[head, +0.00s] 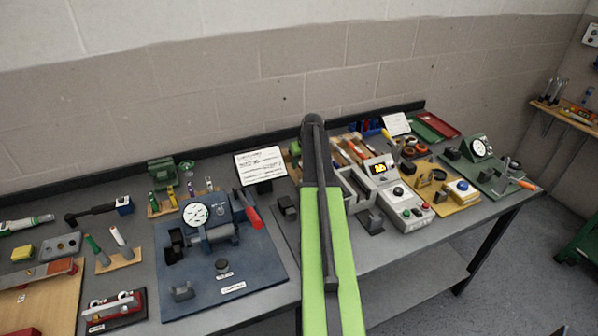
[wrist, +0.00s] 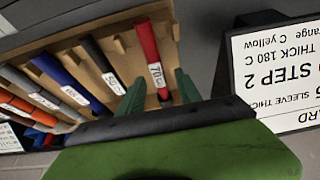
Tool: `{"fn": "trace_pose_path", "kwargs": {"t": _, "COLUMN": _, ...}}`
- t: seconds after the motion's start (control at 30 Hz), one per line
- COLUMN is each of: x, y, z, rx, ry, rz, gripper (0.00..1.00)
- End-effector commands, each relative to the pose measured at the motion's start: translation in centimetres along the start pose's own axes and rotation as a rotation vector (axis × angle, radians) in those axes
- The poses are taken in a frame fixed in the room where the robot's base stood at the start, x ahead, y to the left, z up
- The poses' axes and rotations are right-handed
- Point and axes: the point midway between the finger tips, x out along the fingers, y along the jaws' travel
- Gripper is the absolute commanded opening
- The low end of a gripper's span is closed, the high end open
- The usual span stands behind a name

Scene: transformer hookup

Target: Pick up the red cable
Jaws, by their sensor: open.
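In the wrist view, the red cable (wrist: 149,42) lies in a tan wooden rack (wrist: 122,48), with a white label reading 70 near its lower end. My gripper (wrist: 159,88) is open, with its green fingers on either side of the red cable's lower end. A gap shows between the fingers and the cable, and nothing is held. In the head view, my arm hides the gripper, and I cannot make out the red cable there.
A black cable (wrist: 97,55) and a blue cable (wrist: 57,73) lie left of the red one, followed by several others. A white card (wrist: 287,75) on a dark stand is close at right. A blue test fixture (head: 220,262) stands left of my arm.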

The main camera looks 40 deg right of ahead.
Motion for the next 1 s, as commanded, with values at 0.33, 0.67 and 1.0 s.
{"fn": "trace_pose_path", "kwargs": {"t": 0.33, "x": -0.09, "y": 0.02, "z": -0.04, "rx": 0.001, "ry": 0.0, "rz": 0.0, "gripper": 0.2}}
{"fn": "trace_pose_path", "kwargs": {"t": 0.67, "x": -0.09, "y": 0.03, "z": -0.03, "rx": 0.001, "ry": 0.0, "rz": 0.0, "gripper": 0.0}}
{"fn": "trace_pose_path", "kwargs": {"t": 1.0, "x": -0.09, "y": 0.03, "z": -0.02, "rx": 0.001, "ry": 0.0, "rz": 0.0, "gripper": 0.0}}
